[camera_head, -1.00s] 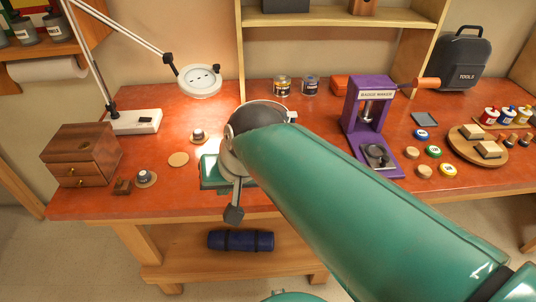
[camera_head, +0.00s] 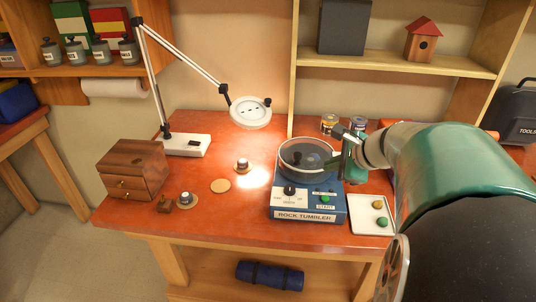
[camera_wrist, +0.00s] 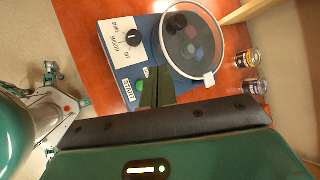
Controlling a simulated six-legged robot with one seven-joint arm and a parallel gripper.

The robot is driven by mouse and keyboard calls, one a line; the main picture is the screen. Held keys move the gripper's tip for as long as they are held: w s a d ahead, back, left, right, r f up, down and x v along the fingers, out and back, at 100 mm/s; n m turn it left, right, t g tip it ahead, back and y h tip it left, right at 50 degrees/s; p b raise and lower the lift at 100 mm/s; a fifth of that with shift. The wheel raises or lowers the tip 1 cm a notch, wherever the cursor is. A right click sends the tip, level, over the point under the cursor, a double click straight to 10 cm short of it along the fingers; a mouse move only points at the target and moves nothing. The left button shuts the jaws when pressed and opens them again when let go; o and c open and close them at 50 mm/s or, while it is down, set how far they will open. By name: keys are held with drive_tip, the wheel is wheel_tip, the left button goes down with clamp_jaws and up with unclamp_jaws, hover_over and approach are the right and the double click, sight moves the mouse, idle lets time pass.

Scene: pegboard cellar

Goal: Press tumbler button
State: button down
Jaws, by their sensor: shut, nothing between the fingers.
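The rock tumbler (camera_head: 308,215) stands on the red bench, with a blue base, a clear round drum (camera_head: 306,158), a black dial (camera_head: 289,190) and a green start button (camera_head: 325,198). In the wrist view the tumbler (camera_wrist: 112,62) is turned on its side, with its dial (camera_wrist: 133,38) and drum (camera_wrist: 190,45) clear. The start button (camera_wrist: 140,85) shows beside my fingers and is partly hidden. My gripper (camera_wrist: 156,78) is shut and empty. In the head view my gripper (camera_head: 345,158) is at the drum's right side, above and behind the button; I cannot tell if it touches anything.
A white tray (camera_head: 357,222) with stones lies right of the tumbler. Two tins (camera_head: 343,124) stand behind it. The lamp (camera_head: 249,113) reaches over the bench from the left. A wooden drawer box (camera_head: 132,171) and small dials on discs sit left. The bench front is clear.

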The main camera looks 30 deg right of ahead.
sight(325, 198)
drive_tip(key=shift+d+m, duration=0.4)
drive_tip(key=shift+d, duration=0.2)
drive_tip(key=shift+f, duration=0.15)
drive_tip(key=shift+f, duration=4.35)
drive_tip(key=shift+f, duration=0.1)
drive_tip(key=shift+f, duration=0.3)
